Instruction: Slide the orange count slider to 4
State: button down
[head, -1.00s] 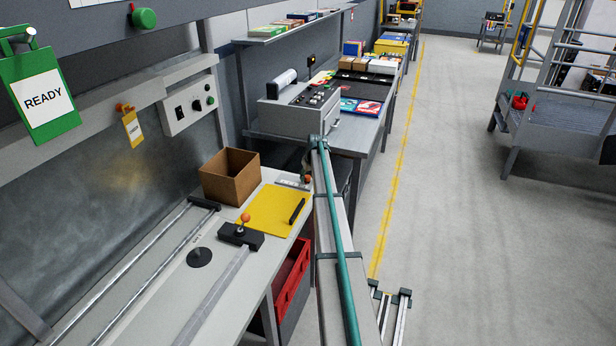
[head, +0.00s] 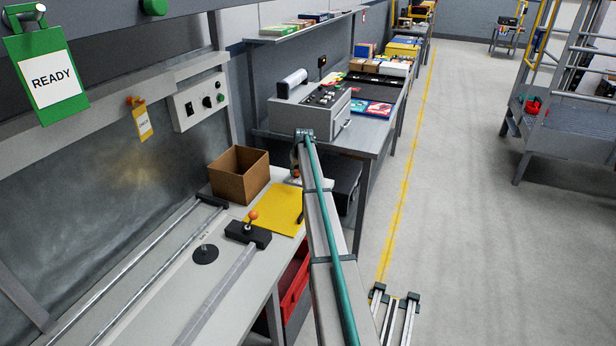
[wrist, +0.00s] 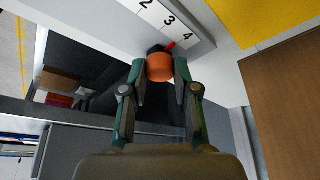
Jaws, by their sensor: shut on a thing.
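The orange count slider knob (wrist: 160,68) sits between the fingertips of my gripper (wrist: 158,72) in the wrist view, and the fingers are shut on it. Its red pointer (wrist: 171,45) lies close to the 4 on the white number scale (wrist: 152,14), where 2, 3 and 4 show. The exact alignment is hard to tell at this angle. In the head view, the knob (head: 296,174) shows small at the bench's far right edge, partly hidden by my arm. My gripper there is mostly hidden too.
A yellow mat (head: 275,212) and an open cardboard box (head: 238,178) lie close to the scale. A black block with another orange knob (head: 252,216) stands nearer on the bench. A red bin (head: 293,285) sits below. The floor to the right is open.

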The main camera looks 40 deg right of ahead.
jog(key=shift+w+a, duration=0.15)
jog(key=shift+w, duration=0.1)
jog(key=c, duration=0.9)
grip_release()
jog(key=shift+o, duration=0.2)
jog(key=shift+s, duration=0.1)
jog(key=v, duration=1.2)
